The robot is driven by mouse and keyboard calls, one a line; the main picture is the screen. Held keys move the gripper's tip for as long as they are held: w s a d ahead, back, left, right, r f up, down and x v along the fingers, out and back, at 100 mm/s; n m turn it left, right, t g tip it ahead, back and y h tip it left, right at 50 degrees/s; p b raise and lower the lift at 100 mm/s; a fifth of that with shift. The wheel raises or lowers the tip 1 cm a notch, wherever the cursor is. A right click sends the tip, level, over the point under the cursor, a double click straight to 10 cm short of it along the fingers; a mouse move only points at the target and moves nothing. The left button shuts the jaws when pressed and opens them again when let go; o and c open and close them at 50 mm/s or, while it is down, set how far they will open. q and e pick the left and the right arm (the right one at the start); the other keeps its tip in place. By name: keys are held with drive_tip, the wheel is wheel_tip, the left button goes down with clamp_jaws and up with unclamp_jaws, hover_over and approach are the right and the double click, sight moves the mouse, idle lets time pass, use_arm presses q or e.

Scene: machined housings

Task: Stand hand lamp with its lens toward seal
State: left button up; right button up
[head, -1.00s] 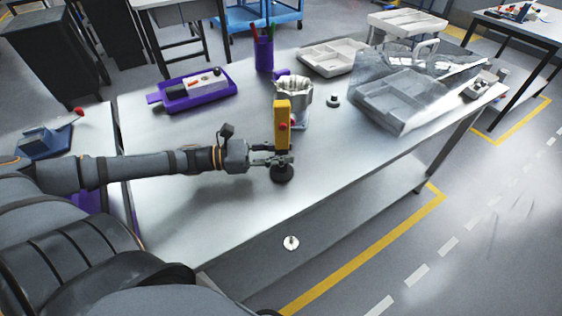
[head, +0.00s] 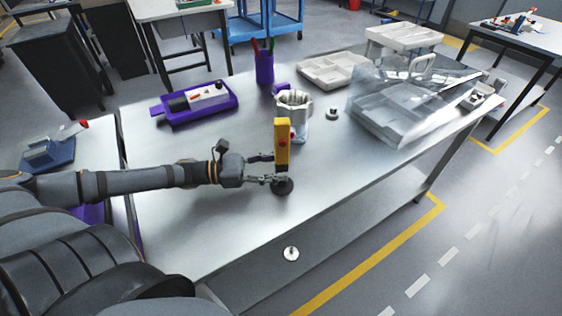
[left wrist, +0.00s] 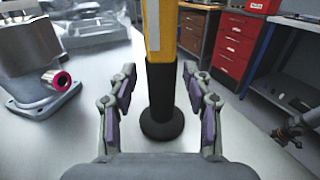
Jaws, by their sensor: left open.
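The yellow hand lamp (head: 282,135) stands upright on its round black foot (head: 283,186) on the metal table. In the left wrist view its yellow body (left wrist: 161,25) tops a black stem. I cannot tell which way its lens faces. My left gripper (head: 274,168) is open, with its fingers (left wrist: 159,75) on either side of the stem and visible gaps between. The grey housing (head: 293,108) stands just behind the lamp. A pink-red ring, likely the seal (left wrist: 61,81), sits on its side port in the left wrist view.
A purple tray (head: 200,115) lies at the back left, beside a purple pen cup (head: 264,66). Grey trays (head: 335,69) and a clear-covered bin (head: 395,112) fill the back right. A small round part (head: 332,113) lies right of the housing. The table front is clear.

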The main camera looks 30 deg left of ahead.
use_arm(q)
drive_tip(key=p+v, duration=0.4)
drive_tip(key=v, duration=0.1)
drive_tip(key=shift+s+a+r, duration=0.15)
drive_tip(key=shift+a+r, duration=0.05)
drive_tip(key=shift+r, duration=0.15)
drive_tip(key=shift+s+a+f, duration=0.15)
drive_tip(key=shift+a, duration=0.05)
drive_tip(key=shift+f, duration=0.15)
use_arm(e)
wheel_tip(320, 180, up, 6)
drive_tip(key=shift+f, duration=0.1)
